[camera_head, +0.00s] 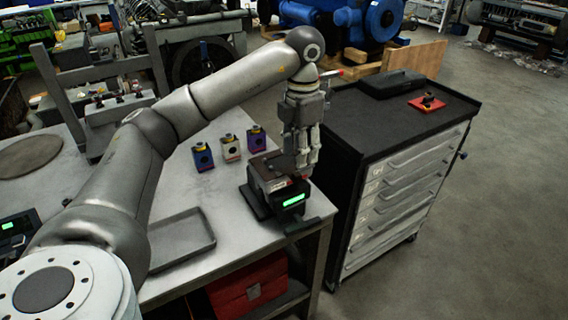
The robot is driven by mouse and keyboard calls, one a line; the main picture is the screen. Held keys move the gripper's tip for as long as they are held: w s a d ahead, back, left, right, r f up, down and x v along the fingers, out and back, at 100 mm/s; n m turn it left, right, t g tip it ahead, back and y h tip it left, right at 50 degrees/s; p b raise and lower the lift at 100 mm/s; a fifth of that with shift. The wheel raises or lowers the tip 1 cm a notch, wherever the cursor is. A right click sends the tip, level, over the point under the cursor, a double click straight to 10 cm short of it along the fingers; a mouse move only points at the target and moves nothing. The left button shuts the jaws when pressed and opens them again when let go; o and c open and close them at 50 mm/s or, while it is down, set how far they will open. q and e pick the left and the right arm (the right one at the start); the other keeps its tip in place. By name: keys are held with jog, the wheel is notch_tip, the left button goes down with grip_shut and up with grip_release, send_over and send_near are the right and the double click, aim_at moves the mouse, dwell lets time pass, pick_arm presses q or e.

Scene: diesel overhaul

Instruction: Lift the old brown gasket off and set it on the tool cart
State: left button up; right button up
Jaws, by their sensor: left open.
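My left gripper (303,168) points down over the right side of a small dark device with a lit green display (293,201) near the table's right corner. The device has a dark reddish-brown top (270,178), partly hidden by the fingers. I cannot make out the old brown gasket for certain, and whether the fingers touch anything is unclear. The gripper is open. The tool cart (385,132), black-topped with pale drawers, stands right of the table. My right gripper is out of view.
On the cart top are a black case (392,83) and a red piece with a dark knob (429,102). Several small coloured blocks (230,147) stand on the table (225,185) left of the gripper. An empty grey tray (180,240) lies nearer. The cart's front top is clear.

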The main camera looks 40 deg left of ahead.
aim_at(298, 173)
pick_arm(q)
jog(key=f+p, duration=0.1)
jog(key=f, duration=0.1)
jog(key=s+f+p, duration=0.1)
jog(key=f, duration=0.1)
jog(key=shift+d+f, duration=0.2)
jog(key=shift+f, duration=0.45)
jog(key=shift+c, duration=0.5)
grip_shut()
